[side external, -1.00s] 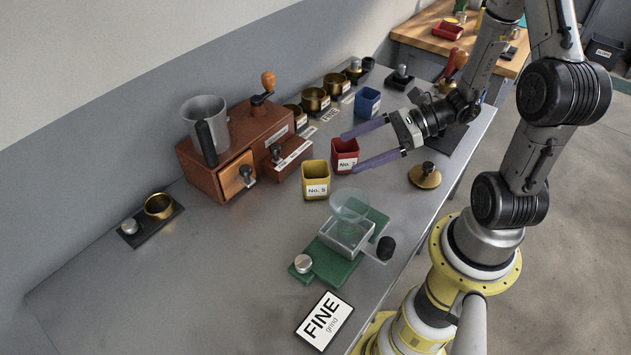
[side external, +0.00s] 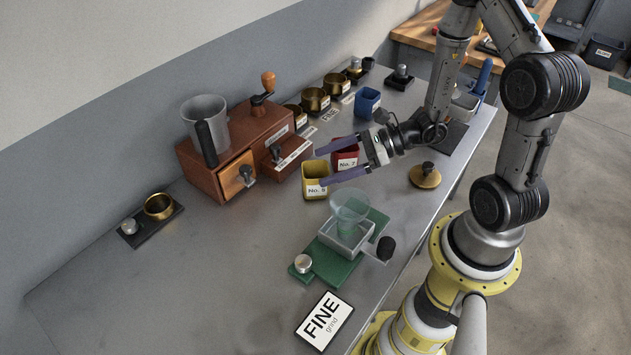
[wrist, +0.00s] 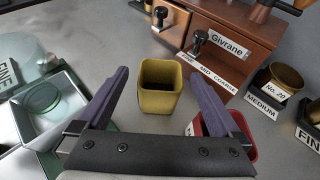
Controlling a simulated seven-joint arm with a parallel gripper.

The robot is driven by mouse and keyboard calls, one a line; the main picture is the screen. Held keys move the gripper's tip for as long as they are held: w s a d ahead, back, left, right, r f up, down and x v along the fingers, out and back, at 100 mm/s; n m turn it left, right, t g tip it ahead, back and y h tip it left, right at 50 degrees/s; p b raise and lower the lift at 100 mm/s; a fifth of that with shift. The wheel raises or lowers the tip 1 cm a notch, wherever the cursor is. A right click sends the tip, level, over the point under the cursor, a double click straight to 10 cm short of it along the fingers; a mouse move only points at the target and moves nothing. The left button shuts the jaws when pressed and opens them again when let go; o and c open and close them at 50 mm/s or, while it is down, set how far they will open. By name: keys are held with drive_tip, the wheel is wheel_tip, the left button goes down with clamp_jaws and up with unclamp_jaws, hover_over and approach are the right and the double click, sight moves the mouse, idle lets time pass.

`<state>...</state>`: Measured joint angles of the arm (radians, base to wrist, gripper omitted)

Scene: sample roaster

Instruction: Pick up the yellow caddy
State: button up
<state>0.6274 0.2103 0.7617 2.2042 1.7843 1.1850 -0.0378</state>
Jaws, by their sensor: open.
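The yellow caddy (side external: 314,177), labelled No. 5, stands upright and empty on the grey bench in front of the wooden grinder. My gripper (side external: 318,166) is open, its two purple fingers pointing at the yellow caddy. In the side view the fingertips overlap the caddy's rim; I cannot tell whether they touch it. In the wrist view the yellow caddy (wrist: 161,87) sits centred between and a little beyond the open fingers (wrist: 160,85).
The red caddy (side external: 345,153) stands close by and shows beneath my right finger in the wrist view (wrist: 222,128). The wooden grinder (side external: 236,150) stands behind. A blue caddy (side external: 367,102) is farther right.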

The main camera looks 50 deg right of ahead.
sight(310, 173)
drive_tip(key=shift+f+x, duration=0.2)
drive_tip(key=shift+x, duration=1.1)
drive_tip(key=shift+f+x, duration=0.2)
drive_tip(key=shift+x, duration=1.1)
drive_tip(key=shift+d, duration=0.25)
drive_tip(key=c, duration=1.5)
drive_tip(key=shift+r, duration=0.15)
